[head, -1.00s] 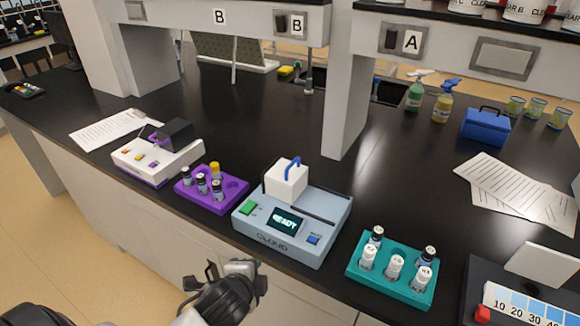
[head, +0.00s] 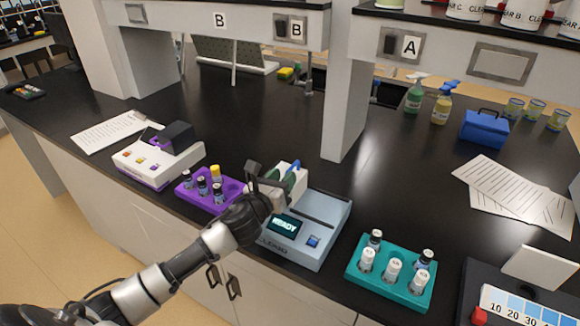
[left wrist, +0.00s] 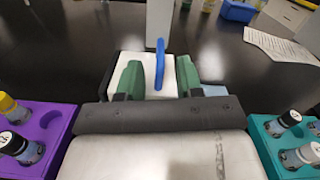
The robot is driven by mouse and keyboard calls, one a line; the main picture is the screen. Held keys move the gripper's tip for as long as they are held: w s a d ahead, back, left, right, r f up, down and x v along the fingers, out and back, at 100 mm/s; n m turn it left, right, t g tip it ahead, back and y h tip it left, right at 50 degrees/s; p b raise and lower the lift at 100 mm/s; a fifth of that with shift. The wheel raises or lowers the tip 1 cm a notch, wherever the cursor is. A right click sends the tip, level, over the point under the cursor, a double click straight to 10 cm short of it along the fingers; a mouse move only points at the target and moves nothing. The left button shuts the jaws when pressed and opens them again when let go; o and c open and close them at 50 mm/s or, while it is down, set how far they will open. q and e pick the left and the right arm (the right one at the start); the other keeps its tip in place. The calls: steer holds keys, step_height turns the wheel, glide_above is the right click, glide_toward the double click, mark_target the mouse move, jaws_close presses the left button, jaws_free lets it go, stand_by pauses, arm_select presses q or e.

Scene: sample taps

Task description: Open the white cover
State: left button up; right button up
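The white cover (head: 291,175) sits on the left part of the light blue cloud meter (head: 313,244), whose screen reads READY. The cover has a blue handle (left wrist: 160,62) on top. My left gripper (head: 275,180) is at the cover, partly hiding it in the head view. In the left wrist view, its two green-padded fingers (left wrist: 157,80) are apart, one on each side of the blue handle, with gaps between. The cover looks closed on the meter. My right gripper is not in view.
A purple rack (head: 228,192) with several vials stands left of the meter, close to my left arm. A teal rack (head: 389,291) with several vials stands to the right. A white and purple device (head: 140,166) is further left. A grey pillar (head: 346,110) rises behind.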

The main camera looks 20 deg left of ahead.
mark_target(290, 168)
arm_select(q)
steer(key=shift+w+d, duration=0.2)
steer(key=shift+w, duration=1.8)
jaws_close()
